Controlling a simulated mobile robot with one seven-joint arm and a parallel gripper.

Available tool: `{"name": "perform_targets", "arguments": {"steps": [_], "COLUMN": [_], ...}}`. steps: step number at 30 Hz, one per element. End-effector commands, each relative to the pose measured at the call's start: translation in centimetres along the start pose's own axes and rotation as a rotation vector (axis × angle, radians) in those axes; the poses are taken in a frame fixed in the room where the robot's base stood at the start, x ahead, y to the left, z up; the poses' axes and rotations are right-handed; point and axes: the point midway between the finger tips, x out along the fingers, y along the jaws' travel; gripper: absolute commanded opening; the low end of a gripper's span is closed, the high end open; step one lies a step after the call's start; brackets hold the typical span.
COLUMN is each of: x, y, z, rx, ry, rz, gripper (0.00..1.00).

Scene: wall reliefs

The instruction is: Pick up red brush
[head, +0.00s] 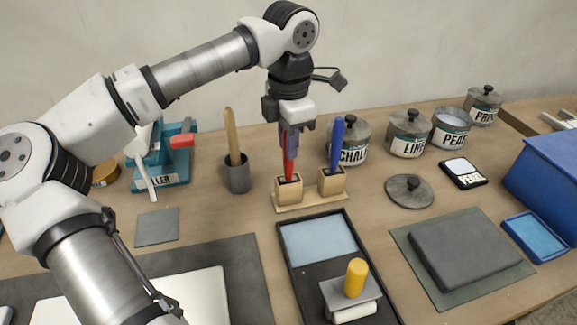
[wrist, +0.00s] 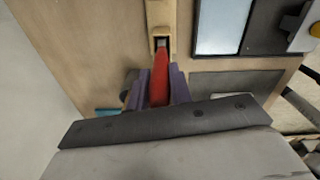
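The red brush (head: 290,162) stands upright, its lower end in the left wooden block (head: 288,190) of a small two-block holder. My gripper (head: 290,138) points down over it, with its purple fingers around the upper handle. In the wrist view, the red brush (wrist: 159,80) lies between the two purple fingers (wrist: 160,85), which press close on both sides with no clear gap. Its lower end still meets the square hole of the wooden block (wrist: 162,20). The top of the handle is hidden by the gripper.
A blue brush (head: 337,142) stands in the right block, close beside my gripper. A grey cup with a wooden handle (head: 238,175) is to the left. Labelled jars (head: 409,134) stand behind right. A black tray (head: 283,243) lies in front.

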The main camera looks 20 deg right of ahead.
Motion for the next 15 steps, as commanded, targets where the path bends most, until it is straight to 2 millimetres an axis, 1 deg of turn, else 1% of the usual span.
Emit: {"name": "perform_targets", "arguments": {"steps": [1, 3, 11, 15], "x": [-0.02, -0.02, -0.13, -0.81], "y": [0.00, 0.00, 0.02, 0.08], "z": [0.00, 0.00, 0.01, 0.01], "rx": [0.000, 0.000, 0.000, -0.001], "ry": [0.000, 0.000, 0.000, 0.001], "rz": [0.000, 0.000, 0.001, 0.002], "gripper": [0.06, 0.00, 0.00, 0.00]}}
